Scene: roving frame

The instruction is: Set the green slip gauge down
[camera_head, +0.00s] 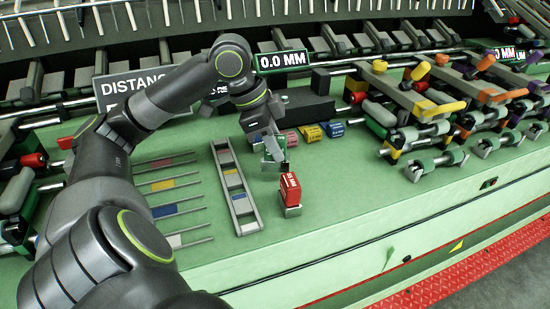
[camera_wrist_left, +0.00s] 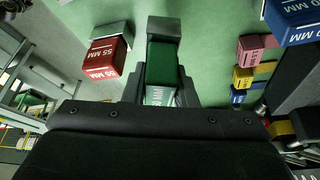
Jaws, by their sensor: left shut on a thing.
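My left gripper (camera_head: 272,152) is shut on the green slip gauge, over the green bench top. In the left wrist view the green gauge (camera_wrist_left: 163,68) sits between the two dark fingers, with a bare grey metal end (camera_wrist_left: 164,28) pointing away. In the head view the fingers hide much of it, and I cannot tell whether it touches the bench. A red gauge (camera_head: 290,187) stands upright on a grey metal foot, close in front and slightly right of the gripper. It also shows in the left wrist view (camera_wrist_left: 104,58). My right gripper is not in view.
A long grey rack (camera_head: 246,217) with coloured marks lies left of the gripper. Pink (camera_head: 293,138), yellow (camera_head: 311,133) and blue (camera_head: 333,129) blocks stand behind right. Clamps with coloured handles (camera_head: 437,107) crowd the right. Bare bench (camera_head: 350,190) lies right of the red gauge.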

